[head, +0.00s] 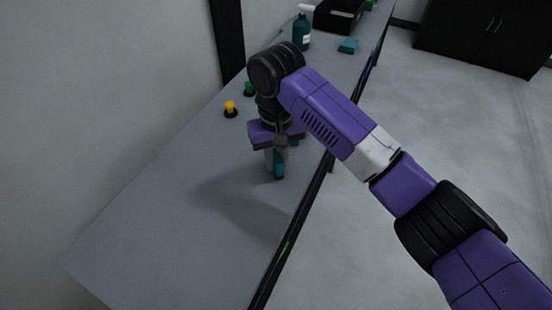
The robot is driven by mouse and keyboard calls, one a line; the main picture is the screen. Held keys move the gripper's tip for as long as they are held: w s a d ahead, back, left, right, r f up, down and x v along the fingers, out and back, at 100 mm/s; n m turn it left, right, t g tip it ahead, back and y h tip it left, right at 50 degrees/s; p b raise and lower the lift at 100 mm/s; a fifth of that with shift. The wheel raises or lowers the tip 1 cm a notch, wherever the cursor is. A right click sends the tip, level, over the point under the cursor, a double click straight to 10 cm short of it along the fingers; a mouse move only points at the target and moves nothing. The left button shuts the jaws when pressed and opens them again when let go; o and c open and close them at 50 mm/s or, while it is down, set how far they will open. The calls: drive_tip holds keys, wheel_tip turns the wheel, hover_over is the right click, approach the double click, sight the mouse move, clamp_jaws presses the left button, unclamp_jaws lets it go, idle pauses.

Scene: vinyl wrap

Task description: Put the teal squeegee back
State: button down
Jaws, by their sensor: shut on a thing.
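My gripper (277,158) points down over the grey worktop, near its right edge. It is shut on the teal squeegee (279,170), which shows as a small teal piece below and between the fingers. Another bit of teal shows just right of the gripper body. The gripper and arm hide most of the squeegee. I cannot tell whether its lower end touches the worktop.
On the worktop (150,230), a yellow-topped piece (230,107) and a green-topped piece (249,90) stand left of my gripper. Farther back are a teal spray bottle (302,32), a teal block (348,46) and a black box (338,17). The near worktop is clear.

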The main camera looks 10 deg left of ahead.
sight(276, 155)
drive_tip(key=c, duration=1.3)
unclamp_jaws()
drive_tip(key=shift+f, duration=0.2)
wheel_tip(276, 155, up, 12)
drive_tip(key=shift+r+p, duration=0.1)
drive_tip(key=shift+p, duration=0.3)
